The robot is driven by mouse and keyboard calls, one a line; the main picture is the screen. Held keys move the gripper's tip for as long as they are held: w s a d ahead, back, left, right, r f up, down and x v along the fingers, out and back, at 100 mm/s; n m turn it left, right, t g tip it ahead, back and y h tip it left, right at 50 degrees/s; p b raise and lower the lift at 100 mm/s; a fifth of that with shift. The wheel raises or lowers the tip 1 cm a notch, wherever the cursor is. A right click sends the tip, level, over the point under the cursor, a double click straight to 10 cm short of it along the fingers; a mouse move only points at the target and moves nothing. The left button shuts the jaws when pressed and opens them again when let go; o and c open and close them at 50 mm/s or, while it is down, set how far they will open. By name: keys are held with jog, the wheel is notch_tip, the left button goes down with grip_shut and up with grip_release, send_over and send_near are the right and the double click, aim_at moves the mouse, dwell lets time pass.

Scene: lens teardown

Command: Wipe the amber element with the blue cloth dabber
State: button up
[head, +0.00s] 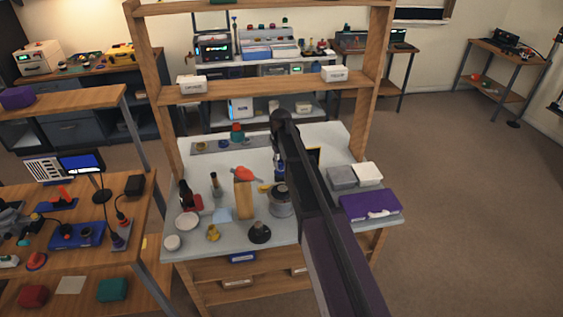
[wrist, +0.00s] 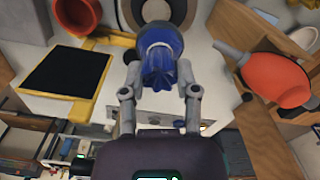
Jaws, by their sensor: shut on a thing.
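My gripper (wrist: 158,65) is shut on the blue cloth dabber (wrist: 160,50), whose bunched blue cloth shows between the two grey fingers in the wrist view. In the head view my arm crosses the bench and hides much of the gripper and what is under it. An orange-brown round piece (wrist: 78,12) sits in a yellow holder at the top left of the wrist view, apart from the dabber. I cannot tell for sure whether it is the amber element.
An orange blower bulb (wrist: 276,78) lies right of the gripper in the wrist view. A black square pad with a yellow edge (wrist: 66,72) is at left. On the bench (head: 310,228) stand a wooden block (head: 243,200), a silver jar (head: 280,203) and a purple case (head: 370,206).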

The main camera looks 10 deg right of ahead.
aim_at(283, 172)
jog(key=shift+f+b, duration=3.55)
jog(key=shift+f, duration=0.2)
jog(key=shift+s+r, duration=0.1)
jog(key=shift+r, duration=0.05)
jog(key=shift+s+d+r, duration=0.1)
jog(key=shift+s+r, duration=0.05)
jog(key=shift+s, duration=0.35)
jog(key=shift+d, duration=0.15)
jog(key=shift+w+d, duration=0.15)
jog(key=shift+d, duration=0.3)
jog(key=shift+w, duration=0.3)
jog(key=shift+w+a, duration=0.3)
jog(key=shift+s+a, duration=0.25)
jog(key=shift+a, duration=0.15)
jog(key=shift+s, duration=0.45)
jog(key=shift+s+d, duration=0.1)
jog(key=shift+d, duration=0.3)
jog(key=shift+w+d, duration=0.2)
jog(key=shift+d, duration=0.05)
jog(key=shift+w, duration=0.35)
jog(key=shift+w+a, duration=0.25)
jog(key=shift+s+a, duration=0.15)
jog(key=shift+a, duration=0.2)
notch_tip(283, 172, up, 7)
jog(key=p, duration=0.8)
jog(key=shift+r, duration=0.15)
